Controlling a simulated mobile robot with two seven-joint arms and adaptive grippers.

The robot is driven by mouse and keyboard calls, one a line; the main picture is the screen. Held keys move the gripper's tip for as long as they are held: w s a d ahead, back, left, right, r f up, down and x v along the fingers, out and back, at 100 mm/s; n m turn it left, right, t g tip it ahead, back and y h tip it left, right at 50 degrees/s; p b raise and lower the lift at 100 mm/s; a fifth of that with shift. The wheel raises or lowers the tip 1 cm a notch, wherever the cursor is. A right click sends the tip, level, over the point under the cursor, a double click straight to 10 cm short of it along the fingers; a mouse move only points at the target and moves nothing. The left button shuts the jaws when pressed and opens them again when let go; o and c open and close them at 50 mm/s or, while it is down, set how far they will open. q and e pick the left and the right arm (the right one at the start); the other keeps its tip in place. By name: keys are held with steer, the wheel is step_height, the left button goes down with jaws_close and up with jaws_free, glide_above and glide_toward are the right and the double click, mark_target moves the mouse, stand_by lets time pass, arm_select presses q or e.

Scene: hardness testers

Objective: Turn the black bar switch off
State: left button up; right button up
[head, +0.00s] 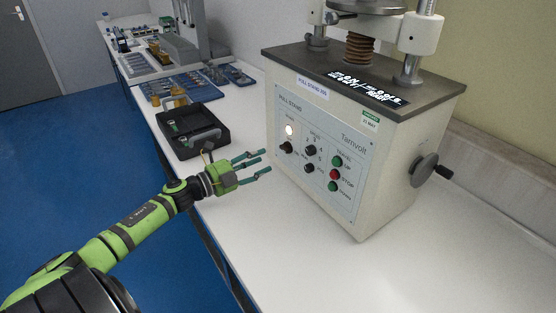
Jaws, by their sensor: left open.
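The tester (352,215), a cream cabinet with a pale control panel, stands on the white bench. A dark switch (286,147) sits at the panel's left, just below a glowing white lamp (289,130). It looks like the black bar switch, but it is too small to read its exact position. Two black knobs, an upper one (311,150) and a lower one (309,168), sit to its right. My left gripper (262,163) is open and empty, left of the panel, with its fingers pointing towards it and apart from it. My right gripper is not in view.
Green (337,161) and red (334,174) buttons sit on the panel's right part. A black handwheel (425,170) sticks out at the tester's right side. A black open case (192,132) lies behind my left gripper. The bench front is clear.

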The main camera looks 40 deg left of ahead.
mark_target(286, 148)
arm_select(q)
steer(key=p+x, duration=0.1)
steer(key=x, duration=0.6)
steer(key=shift+a, duration=0.1)
jaws_close()
